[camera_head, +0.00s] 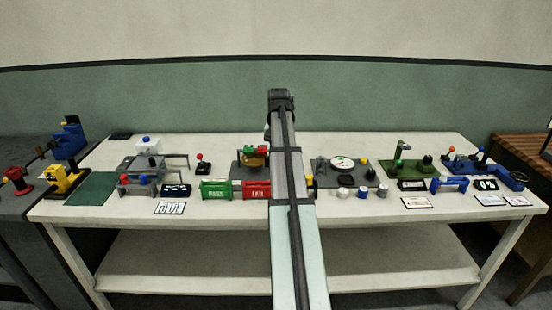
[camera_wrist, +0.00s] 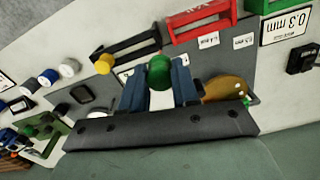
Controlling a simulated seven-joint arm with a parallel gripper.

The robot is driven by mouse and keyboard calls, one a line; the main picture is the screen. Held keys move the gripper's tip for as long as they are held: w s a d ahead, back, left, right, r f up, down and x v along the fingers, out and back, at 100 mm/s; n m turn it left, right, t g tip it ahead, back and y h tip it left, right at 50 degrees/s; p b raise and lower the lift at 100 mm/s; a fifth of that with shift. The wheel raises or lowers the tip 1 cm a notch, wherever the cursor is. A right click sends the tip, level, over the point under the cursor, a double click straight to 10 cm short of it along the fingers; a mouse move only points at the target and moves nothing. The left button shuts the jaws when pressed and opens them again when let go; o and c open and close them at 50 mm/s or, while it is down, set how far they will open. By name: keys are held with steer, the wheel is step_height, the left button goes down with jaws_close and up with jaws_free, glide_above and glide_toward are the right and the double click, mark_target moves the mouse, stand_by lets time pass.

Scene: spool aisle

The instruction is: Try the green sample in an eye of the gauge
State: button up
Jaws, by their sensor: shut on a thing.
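In the wrist view my gripper (camera_wrist: 159,80) is shut on the green sample (camera_wrist: 160,72), whose round green head shows between the two blue-grey fingers. A pale part shows between the fingers behind it. A brass-coloured rounded piece (camera_wrist: 225,89) with small green parts is just right of the fingers; it may be the gauge, but I cannot make out its eyes. In the head view a brass-coloured piece (camera_head: 253,159) stands on a grey plate left of my arm. My arm hides the gripper and the sample there.
A black rack (camera_wrist: 125,46) with a yellow knob (camera_wrist: 103,64) is close to the fingers. A red tray (camera_head: 257,190) and a green tray (camera_head: 216,189) stand at the front. Several small cylinders (camera_head: 363,192) stand right of my arm, before a dial (camera_head: 342,163).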

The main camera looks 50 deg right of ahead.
steer(key=w+d+r, duration=0.1)
steer(key=w+d, duration=0.1)
steer(key=w, duration=1)
steer(key=w+d+r, duration=0.1)
steer(key=w+d, duration=0.2)
steer(key=w, duration=0.8)
steer(key=shift+w+d+m, duration=0.3)
steer(key=shift+w, duration=0.1)
steer(key=shift+f, duration=1.5)
steer(key=shift+f, duration=0.25)
steer(key=shift+f, duration=1.35)
